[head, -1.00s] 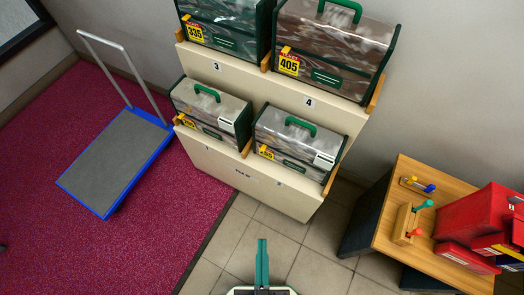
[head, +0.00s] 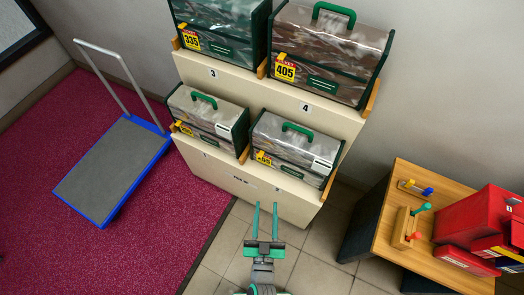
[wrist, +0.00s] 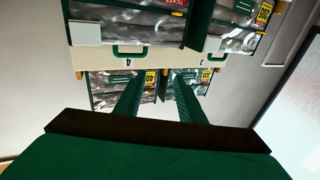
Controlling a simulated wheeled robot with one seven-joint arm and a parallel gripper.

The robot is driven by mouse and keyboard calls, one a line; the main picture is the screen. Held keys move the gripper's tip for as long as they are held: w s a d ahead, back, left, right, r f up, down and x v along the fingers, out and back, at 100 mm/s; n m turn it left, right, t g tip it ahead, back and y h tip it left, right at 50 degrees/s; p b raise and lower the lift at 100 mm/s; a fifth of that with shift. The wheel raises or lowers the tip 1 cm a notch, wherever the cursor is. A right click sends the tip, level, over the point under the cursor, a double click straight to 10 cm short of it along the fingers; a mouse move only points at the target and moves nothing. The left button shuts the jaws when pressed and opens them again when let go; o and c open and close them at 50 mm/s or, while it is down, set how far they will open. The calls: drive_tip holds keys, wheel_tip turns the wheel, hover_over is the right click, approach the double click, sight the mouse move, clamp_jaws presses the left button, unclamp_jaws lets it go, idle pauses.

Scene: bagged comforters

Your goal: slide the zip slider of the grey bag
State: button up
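Several clear-fronted bags with green trim stand in two rows on a cream stepped rack. The lower right bag (head: 297,139) and lower left bag (head: 208,107) look grey; the upper right bag (head: 330,45) is brownish and the upper left bag (head: 220,30) greenish. I cannot tell for sure which is the grey bag. Small yellow-orange tabs show at their left front edges; whether these are zip sliders is unclear. My gripper (head: 266,204) is open and empty, in front of the rack's lower edge, apart from all bags. It also shows in the wrist view (wrist: 157,77), which is upside down.
The cream rack (head: 240,178) carries wooden dividers. A blue-edged trolley (head: 112,170) stands on the red carpet at left. A wooden-topped cabinet (head: 388,225) with red boxes (head: 468,228) and small coloured-handled items stands at right. Tiled floor is free between.

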drive_tip(key=w+f+m+h, duration=0.25)
drive_tip(key=w+f, duration=0.25)
drive_tip(key=w, duration=0.7)
drive_tip(key=m+g+h, duration=0.2)
drive_tip(key=h, duration=0.2)
approach(262, 149)
drive_tip(key=x, duration=0.5)
drive_tip(key=shift+w, duration=0.1)
drive_tip(key=shift+w+d+f+g+h, duration=0.15)
drive_tip(key=shift+f+g+h, duration=0.1)
drive_tip(key=shift+g+h, duration=0.15)
drive_tip(key=shift+d, duration=0.15)
clamp_jaws()
